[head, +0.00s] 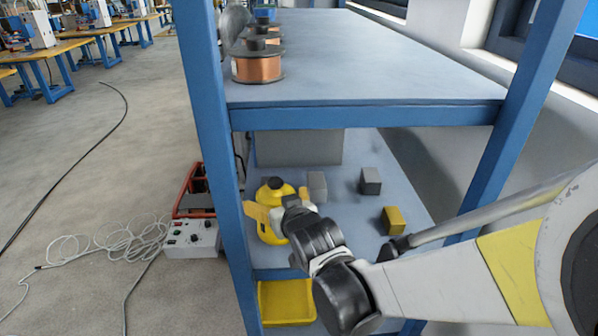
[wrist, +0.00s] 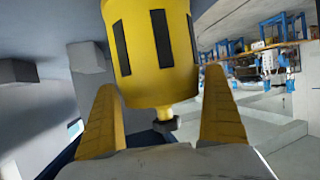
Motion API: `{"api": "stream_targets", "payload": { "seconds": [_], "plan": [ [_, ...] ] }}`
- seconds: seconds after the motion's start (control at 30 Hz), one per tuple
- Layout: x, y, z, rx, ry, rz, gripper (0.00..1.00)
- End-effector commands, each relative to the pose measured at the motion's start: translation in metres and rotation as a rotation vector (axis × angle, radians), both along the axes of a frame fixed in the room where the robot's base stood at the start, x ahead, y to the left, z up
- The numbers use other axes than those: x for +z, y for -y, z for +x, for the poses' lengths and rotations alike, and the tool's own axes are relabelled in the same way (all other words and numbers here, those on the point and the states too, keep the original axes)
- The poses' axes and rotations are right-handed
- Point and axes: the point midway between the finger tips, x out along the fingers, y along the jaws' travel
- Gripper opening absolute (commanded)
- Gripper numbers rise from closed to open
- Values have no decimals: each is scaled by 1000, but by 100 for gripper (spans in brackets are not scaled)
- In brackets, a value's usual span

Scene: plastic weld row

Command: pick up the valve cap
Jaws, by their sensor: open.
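The valve cap, as I take it, is a yellow rounded body (head: 270,236) with a small knob on top. It stands at the left front of the lower shelf in the head view. In the wrist view, which looks upside down, it (wrist: 157,45) is large, with dark slots in its side and a narrow stem with a dark tip. My gripper (head: 277,208) is at the cap in the head view and hides part of it. In the wrist view my gripper (wrist: 160,82) is open, one yellow finger on each side of the cap. I cannot tell whether either finger touches it.
Grey blocks (head: 317,186) (head: 370,181) and a yellow block (head: 394,220) stand right of the cap. A blue post (head: 214,130) is close on the left. The upper shelf (head: 370,62) overhangs and holds copper spools (head: 257,68). A yellow bin (head: 287,303) is below.

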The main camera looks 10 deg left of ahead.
Motion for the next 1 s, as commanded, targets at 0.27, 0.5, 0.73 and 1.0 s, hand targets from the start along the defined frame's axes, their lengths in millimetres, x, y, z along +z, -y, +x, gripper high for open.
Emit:
{"api": "stream_targets", "payload": {
  "seconds": [0.27,0.5,0.73,1.0],
  "plan": [
    [0,0,0,0,0,0,51],
    [1,0,0,0,0,0,51],
    [18,0,0,0,0,0,51],
    [60,26,-1,-6,-1,2,51]
  ]
}}
